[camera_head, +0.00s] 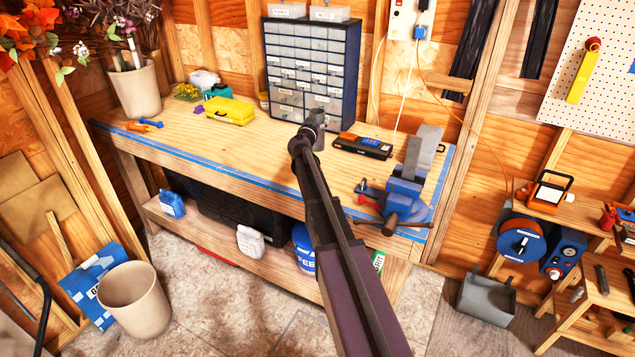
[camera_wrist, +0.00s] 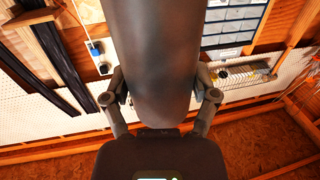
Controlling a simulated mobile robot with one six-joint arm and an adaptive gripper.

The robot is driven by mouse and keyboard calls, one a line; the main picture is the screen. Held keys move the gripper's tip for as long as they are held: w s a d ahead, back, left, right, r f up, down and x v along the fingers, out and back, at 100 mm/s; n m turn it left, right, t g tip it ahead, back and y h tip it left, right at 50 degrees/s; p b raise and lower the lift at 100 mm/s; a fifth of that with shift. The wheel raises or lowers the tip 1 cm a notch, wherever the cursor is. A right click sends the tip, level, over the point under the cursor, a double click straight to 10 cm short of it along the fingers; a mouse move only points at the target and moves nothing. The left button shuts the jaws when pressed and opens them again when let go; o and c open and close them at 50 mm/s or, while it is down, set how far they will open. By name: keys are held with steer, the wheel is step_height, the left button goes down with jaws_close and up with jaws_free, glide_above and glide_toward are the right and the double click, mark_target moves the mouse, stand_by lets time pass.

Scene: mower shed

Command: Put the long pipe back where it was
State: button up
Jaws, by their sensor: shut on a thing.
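A thick dark grey cylinder, which I take to be the long pipe (camera_wrist: 155,55), fills the middle of the wrist view and runs out of its top edge. My gripper (camera_wrist: 160,88) is shut on it, one finger against each side. In the head view my arm reaches up from the lower right over the workbench (camera_head: 260,160). A short grey part shows at the arm's end, in front of the drawer cabinet; I cannot tell there what is pipe and what is gripper.
The drawer cabinet (camera_head: 310,65) stands at the bench's back. A blue vise (camera_head: 405,195) and a black-and-orange box (camera_head: 363,146) lie right of my arm. A yellow case (camera_head: 230,110) is on the left. Dark rails (camera_head: 487,45) stand against the wall. The bench's left middle is clear.

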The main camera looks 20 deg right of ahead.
mark_target(321, 138)
steer(key=shift+w+d+f+n+t+y+b, duration=0.15)
steer(key=shift+f+n+t+y+b, duration=0.75)
steer(key=shift+y, duration=0.7)
steer(key=shift+d+f+n+t+y+b, duration=0.2)
steer(key=shift+f+n+t+y+b, duration=0.3)
steer(key=shift+f+n+y+b, duration=0.75)
steer(key=shift+w+d+f+n+t+y+b, duration=0.15)
steer(key=shift+f+n+t+y+b, duration=0.5)
steer(key=shift+n+y, duration=0.95)
steer(key=shift+s+m+y, duration=0.1)
steer(key=shift+m+y, duration=0.25)
steer(key=shift+f, duration=0.1)
step_height(321, 138, down, 6)
steer(key=b, duration=0.6)
steer(key=shift+f+b, duration=1.9)
steer(key=shift+b, duration=0.05)
steer(key=shift+f, duration=0.1)
